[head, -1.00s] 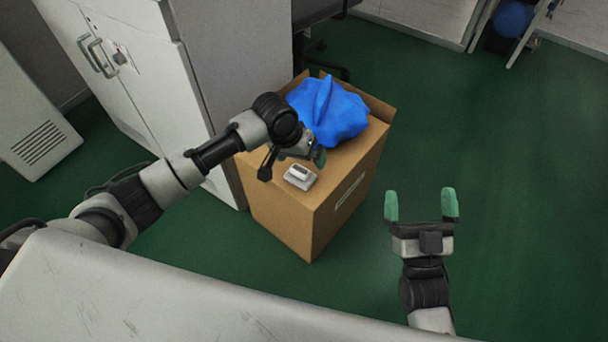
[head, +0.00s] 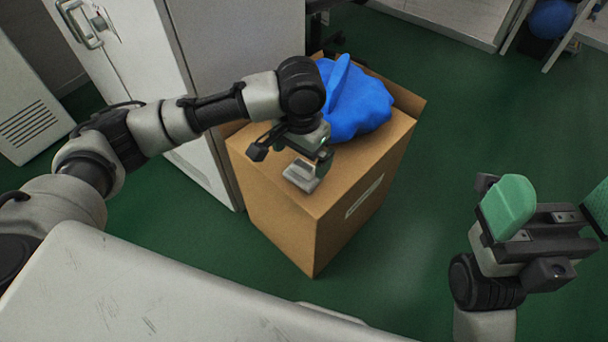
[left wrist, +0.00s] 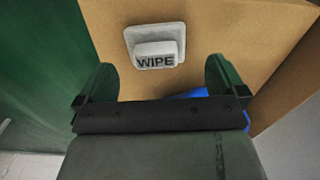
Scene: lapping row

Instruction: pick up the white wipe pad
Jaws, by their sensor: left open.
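The white wipe pad (left wrist: 155,49), a small block marked WIPE, rests on a pale, square, dish-like base on the box top. In the head view the pad (head: 301,169) is near the box's front corner, partly covered by my left gripper (head: 315,148). That gripper is open just above and beside it. In the left wrist view the open left fingers (left wrist: 160,78) stand apart, with the pad ahead of and between their lines, untouched as far as I can see. My right gripper (head: 553,208) is open and empty at the right, over the floor.
The cardboard box (head: 270,190) bears a blue crumpled bag (head: 358,100) behind the pad, close to my left gripper. A grey cabinet (head: 240,50) stands behind the box at left. A pale worktop (head: 150,290) fills the front.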

